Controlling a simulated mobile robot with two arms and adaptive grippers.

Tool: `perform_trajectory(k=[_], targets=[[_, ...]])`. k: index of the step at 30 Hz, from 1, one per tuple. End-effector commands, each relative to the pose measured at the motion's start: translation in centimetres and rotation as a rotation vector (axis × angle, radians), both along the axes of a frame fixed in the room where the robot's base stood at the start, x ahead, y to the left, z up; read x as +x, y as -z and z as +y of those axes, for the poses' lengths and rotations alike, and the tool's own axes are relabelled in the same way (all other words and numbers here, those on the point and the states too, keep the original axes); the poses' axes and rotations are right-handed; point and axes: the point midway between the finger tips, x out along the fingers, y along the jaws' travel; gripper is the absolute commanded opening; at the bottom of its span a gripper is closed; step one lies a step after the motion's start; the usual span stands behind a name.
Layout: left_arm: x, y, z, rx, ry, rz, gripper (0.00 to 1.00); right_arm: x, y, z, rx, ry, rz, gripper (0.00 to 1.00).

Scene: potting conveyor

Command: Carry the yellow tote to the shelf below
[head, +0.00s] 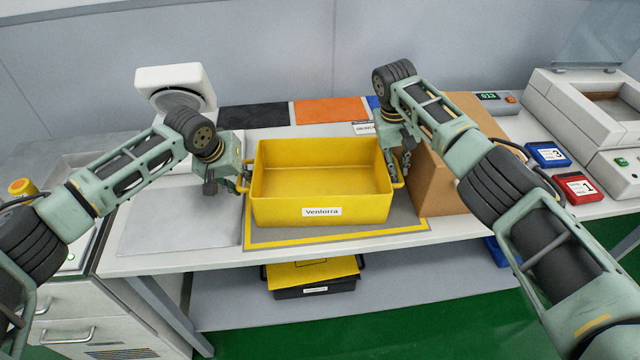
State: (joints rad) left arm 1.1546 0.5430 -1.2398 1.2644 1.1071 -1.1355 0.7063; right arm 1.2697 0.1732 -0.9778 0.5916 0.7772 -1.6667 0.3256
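The yellow tote (322,183), with a white "Venlorra" label, stands upright and looks empty. It appears to rest on a grey mat with a yellow border (340,238) on the table. My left gripper (243,182) is at the tote's left handle, and my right gripper (399,170) is at its right handle. The fingers are small and partly hidden, so I cannot tell whether either is closed on its handle. The grey shelf below (410,283) shows under the table's front edge.
A cardboard box (440,180) stands close right of the yellow tote. A white device (175,85) stands behind left. Blue (547,154) and red (580,187) boxes lie right.

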Motion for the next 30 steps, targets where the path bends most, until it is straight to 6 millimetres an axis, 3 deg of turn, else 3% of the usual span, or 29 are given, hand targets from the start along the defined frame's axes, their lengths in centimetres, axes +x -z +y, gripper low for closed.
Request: perform_trajectory(k=[4,9,11,30], targets=[[-0.01,-0.01,-0.03,-0.001,0.0,0.0,0.19,-0.01,0.0,0.0,0.0,0.0,0.0,0.14],[-0.01,-0.03,-0.03,-0.001,0.0,0.0,0.05,0.0,-0.02,0.0,0.0,0.0,0.0,0.0],[-0.01,-0.05,-0.03,-0.001,0.001,0.0,0.0,0.0,-0.03,0.01,0.0,0.0,0.0,0.0],[0.05,-0.31,-0.06,-0.001,0.003,-0.004,0.0,0.06,-0.26,0.0,0.0,-0.001,-0.002,0.0]])
